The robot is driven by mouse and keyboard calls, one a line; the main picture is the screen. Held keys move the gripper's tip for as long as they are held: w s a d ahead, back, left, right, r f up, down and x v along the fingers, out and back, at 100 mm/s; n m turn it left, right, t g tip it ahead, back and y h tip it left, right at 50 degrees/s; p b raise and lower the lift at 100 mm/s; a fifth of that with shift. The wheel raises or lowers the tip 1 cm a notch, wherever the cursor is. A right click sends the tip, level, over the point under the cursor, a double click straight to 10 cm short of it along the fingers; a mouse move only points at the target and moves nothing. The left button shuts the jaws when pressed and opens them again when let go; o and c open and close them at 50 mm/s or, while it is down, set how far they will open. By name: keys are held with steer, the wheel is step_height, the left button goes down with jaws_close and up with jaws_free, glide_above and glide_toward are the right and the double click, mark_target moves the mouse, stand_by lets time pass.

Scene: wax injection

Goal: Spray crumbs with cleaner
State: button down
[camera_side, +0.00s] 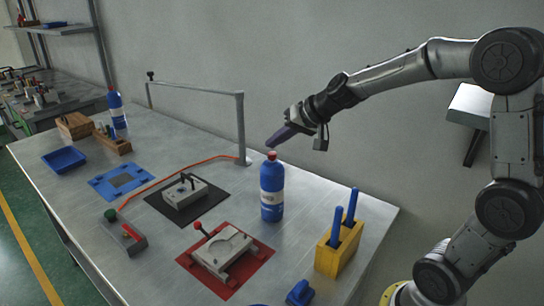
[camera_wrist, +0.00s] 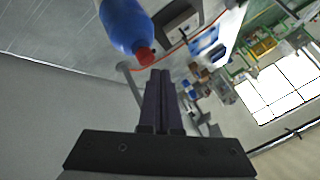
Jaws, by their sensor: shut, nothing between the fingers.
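A blue bottle with a red cap (camera_side: 272,190) stands upright on the metal table, right of the middle. It also shows in the wrist view (camera_wrist: 124,22), at the top, with its red cap toward my fingers. My gripper (camera_side: 272,143) is in the air just above and beside the cap, its dark purple fingers pointing down to the left. In the wrist view the fingers (camera_wrist: 161,75) are together with nothing between them. A second blue bottle (camera_side: 117,112) stands at the far end of the table. I cannot make out any crumbs.
A clamp fixture on a red mat (camera_side: 262,250) and another on a black mat (camera_side: 160,212) lie left of the bottle. A yellow block (camera_side: 338,250) holds blue-handled tools. A grey post (camera_side: 241,130) with a crossbar stands behind. A blue tray (camera_side: 64,159) sits far left.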

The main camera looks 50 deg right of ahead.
steer(key=shift+r, duration=0.25)
steer(key=shift+r, duration=2.95)
stand_by(0.5)
steer(key=shift+f, duration=3)
steer(key=shift+f, duration=0.1)
steer(key=shift+f, duration=0.3)
steer(key=shift+f, duration=0.25)
stand_by(0.7)
